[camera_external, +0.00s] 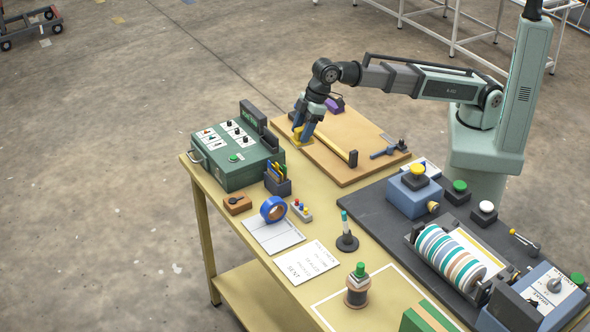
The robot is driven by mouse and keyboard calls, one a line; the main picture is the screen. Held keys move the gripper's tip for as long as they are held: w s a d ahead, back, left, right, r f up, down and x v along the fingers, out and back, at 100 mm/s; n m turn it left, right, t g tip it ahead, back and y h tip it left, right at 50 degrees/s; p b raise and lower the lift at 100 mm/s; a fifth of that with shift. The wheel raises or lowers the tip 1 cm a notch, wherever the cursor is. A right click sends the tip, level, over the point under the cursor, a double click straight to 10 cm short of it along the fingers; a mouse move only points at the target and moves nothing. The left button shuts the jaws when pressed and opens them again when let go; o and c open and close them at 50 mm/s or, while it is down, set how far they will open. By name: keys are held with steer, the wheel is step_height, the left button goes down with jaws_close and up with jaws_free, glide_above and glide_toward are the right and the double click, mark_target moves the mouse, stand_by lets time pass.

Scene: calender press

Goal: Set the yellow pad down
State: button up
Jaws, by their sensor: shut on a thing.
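The yellow pad (304,141) is small and sits between the fingers of my gripper (304,132), partly hidden by them. My gripper points down and is shut on the pad. It is low over the left part of a tan wooden board (344,171) on the table. I cannot tell whether the pad touches the board. A purple block (335,104) lies near the board's back edge, just right of my gripper.
A green control box (226,165) stands left of the board. A yellow bar with a dark block (353,158) and a blue clamp-like tool (386,152) lie on the board. A striped roller press (450,258) stands front right. The board's front middle is bare.

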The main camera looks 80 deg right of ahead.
steer(key=shift+r, duration=0.8)
steer(key=shift+s+a+f, duration=0.1)
steer(key=shift+a, duration=0.95)
jaws_close()
steer(key=s+a+n+g+y, duration=0.1)
steer(key=s+a+n, duration=0.4)
steer(key=a, duration=1.3)
steer(key=s+a+n+g, duration=0.1)
steer(key=s+a, duration=0.8)
steer(key=a, duration=0.8)
steer(key=shift+d+f, duration=0.15)
steer(key=shift+f, duration=3.35)
steer(key=shift+d+f, duration=0.1)
steer(key=shift+f, duration=3.35)
